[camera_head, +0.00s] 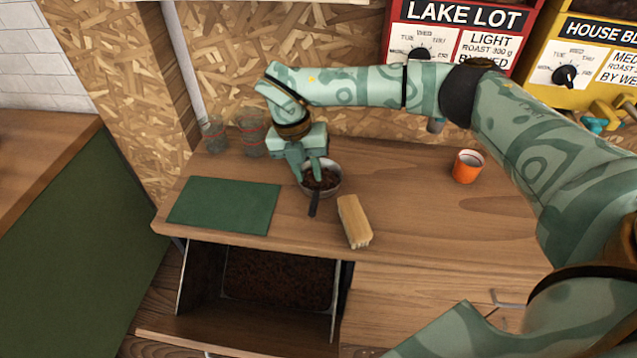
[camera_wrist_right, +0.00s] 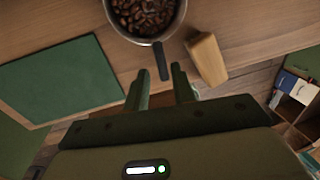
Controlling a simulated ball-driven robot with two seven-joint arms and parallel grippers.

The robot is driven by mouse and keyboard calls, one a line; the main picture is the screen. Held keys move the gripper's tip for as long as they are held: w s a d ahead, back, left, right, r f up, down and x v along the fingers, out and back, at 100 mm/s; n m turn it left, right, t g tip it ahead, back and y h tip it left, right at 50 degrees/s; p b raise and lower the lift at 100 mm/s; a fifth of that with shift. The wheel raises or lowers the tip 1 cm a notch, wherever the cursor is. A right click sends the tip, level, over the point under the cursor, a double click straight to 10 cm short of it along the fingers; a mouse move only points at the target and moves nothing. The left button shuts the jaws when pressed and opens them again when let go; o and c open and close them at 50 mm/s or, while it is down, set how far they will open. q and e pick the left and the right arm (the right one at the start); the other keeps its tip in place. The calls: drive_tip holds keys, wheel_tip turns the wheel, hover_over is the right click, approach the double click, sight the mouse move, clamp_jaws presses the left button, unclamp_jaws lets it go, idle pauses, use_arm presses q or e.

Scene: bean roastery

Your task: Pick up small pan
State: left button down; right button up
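My right gripper (camera_head: 308,172) is over the left part of the pan in the head view. Its two fingers (camera_wrist_right: 160,88) are apart and hold nothing; the handle's end shows between their tips. How high they are above it is unclear. My left gripper is not in view.
A wooden block-like brush (camera_head: 353,222) lies right of the handle. A green mat (camera_head: 225,205) lies to the left. Glasses (camera_head: 251,137) stand behind, and an orange cup (camera_head: 467,168) stands right. An open bin of dark contents (camera_head: 280,277) is below the front edge. Counter between brush and cup is clear.

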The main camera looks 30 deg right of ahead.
sight(314, 196)
drive_tip(key=f, duration=0.3)
drive_tip(key=shift+s+d+f, duration=0.3)
drive_tip(key=shift+s+f, duration=0.05)
drive_tip(key=f, duration=0.1)
drive_tip(key=f+b, duration=0.1)
drive_tip(key=f, duration=0.3)
drive_tip(key=shift+s+d+f+b, duration=0.2)
drive_tip(key=shift+s+d+b, duration=0.05)
drive_tip(key=shift+s+b, duration=0.05)
drive_tip(key=shift+r, duration=0.1)
clamp_jaws()
